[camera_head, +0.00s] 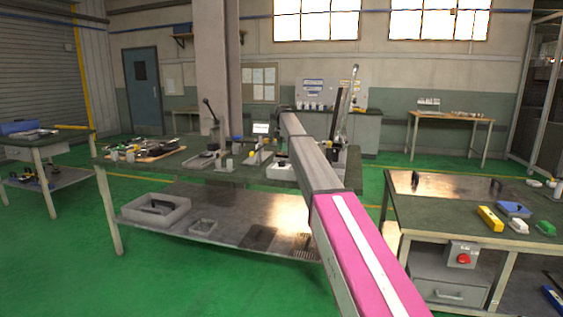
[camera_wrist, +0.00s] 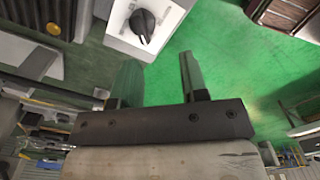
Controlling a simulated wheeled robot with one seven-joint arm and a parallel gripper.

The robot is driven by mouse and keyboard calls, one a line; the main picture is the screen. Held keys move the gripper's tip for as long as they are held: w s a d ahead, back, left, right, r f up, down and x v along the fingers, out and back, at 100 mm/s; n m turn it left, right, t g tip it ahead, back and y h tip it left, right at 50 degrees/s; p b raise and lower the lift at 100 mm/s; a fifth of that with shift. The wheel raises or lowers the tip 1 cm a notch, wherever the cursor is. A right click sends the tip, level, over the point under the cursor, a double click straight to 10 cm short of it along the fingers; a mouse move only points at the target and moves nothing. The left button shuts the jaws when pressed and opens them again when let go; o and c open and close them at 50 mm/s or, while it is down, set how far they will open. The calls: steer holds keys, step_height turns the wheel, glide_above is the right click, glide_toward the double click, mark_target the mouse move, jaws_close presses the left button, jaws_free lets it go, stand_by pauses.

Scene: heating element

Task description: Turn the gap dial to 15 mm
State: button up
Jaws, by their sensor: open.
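A black rotary knob (camera_wrist: 143,25), which looks like the gap dial, sits on a light panel (camera_wrist: 172,16) at the top of the wrist view. Its scale marks are too small to read. My gripper (camera_wrist: 158,72) is open and empty, with its two fingers apart and pointing toward the panel. The knob lies beyond the fingertips and does not touch them. In the head view my arm reaches over the middle workbench (camera_head: 180,172) and hides part of it. The dial and the fingers cannot be made out there.
The middle workbench holds tools and a board of small parts (camera_head: 145,150). A grey tray (camera_head: 155,208) lies on its lower shelf. Green floor is clear between benches.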

mark_target(282, 161)
steer(key=shift+n, duration=0.4)
steer(key=f, duration=0.2)
steer(key=w+f, duration=0.1)
steer(key=f, duration=0.2)
steer(key=w+f, duration=0.1)
steer(key=f, duration=0.2)
steer(key=shift+w+a+f, duration=0.2)
steer(key=shift+a, duration=0.15)
steer(key=shift+c, duration=0.3)
jaws_close()
